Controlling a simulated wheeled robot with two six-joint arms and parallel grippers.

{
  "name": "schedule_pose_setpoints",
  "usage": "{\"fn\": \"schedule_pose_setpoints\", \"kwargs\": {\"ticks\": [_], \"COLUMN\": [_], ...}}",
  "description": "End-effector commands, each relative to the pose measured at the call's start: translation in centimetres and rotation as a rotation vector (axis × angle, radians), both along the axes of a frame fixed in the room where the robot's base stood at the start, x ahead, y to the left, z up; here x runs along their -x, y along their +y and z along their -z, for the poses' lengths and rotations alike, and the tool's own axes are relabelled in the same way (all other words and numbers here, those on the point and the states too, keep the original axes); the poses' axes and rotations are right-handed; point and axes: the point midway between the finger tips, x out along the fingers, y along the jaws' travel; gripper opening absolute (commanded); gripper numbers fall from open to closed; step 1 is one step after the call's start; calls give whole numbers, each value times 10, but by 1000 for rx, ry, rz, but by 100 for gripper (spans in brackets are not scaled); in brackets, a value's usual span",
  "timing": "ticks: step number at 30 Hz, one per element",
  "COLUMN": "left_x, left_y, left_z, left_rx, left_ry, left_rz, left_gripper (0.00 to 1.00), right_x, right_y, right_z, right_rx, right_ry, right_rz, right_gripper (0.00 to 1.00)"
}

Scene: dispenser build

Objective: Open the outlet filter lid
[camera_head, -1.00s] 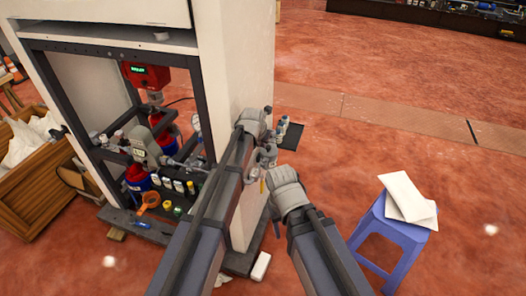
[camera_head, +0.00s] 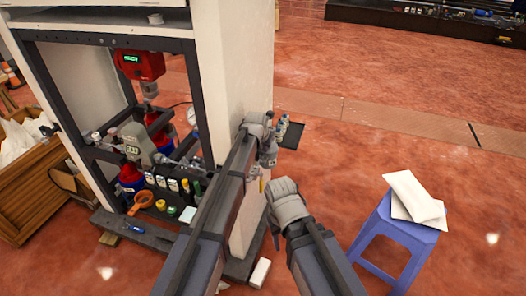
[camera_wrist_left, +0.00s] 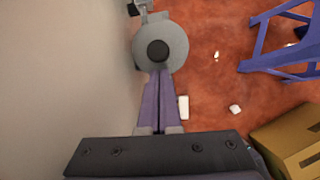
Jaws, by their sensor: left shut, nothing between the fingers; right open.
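A grey round disc with a black centre (camera_wrist_left: 158,50), which looks like the outlet filter's lid, sits beside the pale cabinet wall in the left wrist view. My left gripper (camera_wrist_left: 159,75) is shut and empty, with its fingertips at the disc's lower edge; touching cannot be told. In the head view, grey filter fittings (camera_head: 268,153) show beside the cabinet (camera_head: 245,60), partly behind my left arm. My left gripper's fingers are hidden there. My right gripper (camera_head: 277,235) is open, lower and to the right, apart from the fittings; its fingers are mostly hidden.
A blue stool (camera_head: 402,232) with white sheets (camera_head: 412,195) stands at the right. A dark tray with small bottles (camera_head: 290,133) is beyond the fittings. A white block (camera_head: 260,273) lies near the cabinet foot. A cardboard box (camera_wrist_left: 295,145) is at the wrist view's lower right.

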Motion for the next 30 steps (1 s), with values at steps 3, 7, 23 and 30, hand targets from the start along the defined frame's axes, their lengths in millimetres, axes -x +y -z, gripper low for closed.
{"fn": "schedule_pose_setpoints", "kwargs": {"ticks": [3, 7, 23, 30], "left_x": [-4, -4, -8, -9], "left_y": [-1, -1, -2, -3], "left_z": [8, 8, 1, -2], "left_rx": [0, 0, -17, -29], "left_ry": [0, 0, 50, 87], "left_rz": [0, 0, 1, 1], "left_gripper": [0, 0, 0, 0], "right_x": [0, 0, 0, 0], "right_y": [0, 0, 0, 0], "right_z": [8, 8, -4, -11], "right_rx": [0, 0, 0, 0], "right_ry": [0, 0, 0, 0], "right_rz": [0, 0, 0, 0], "right_gripper": [50, 50, 50, 50]}}
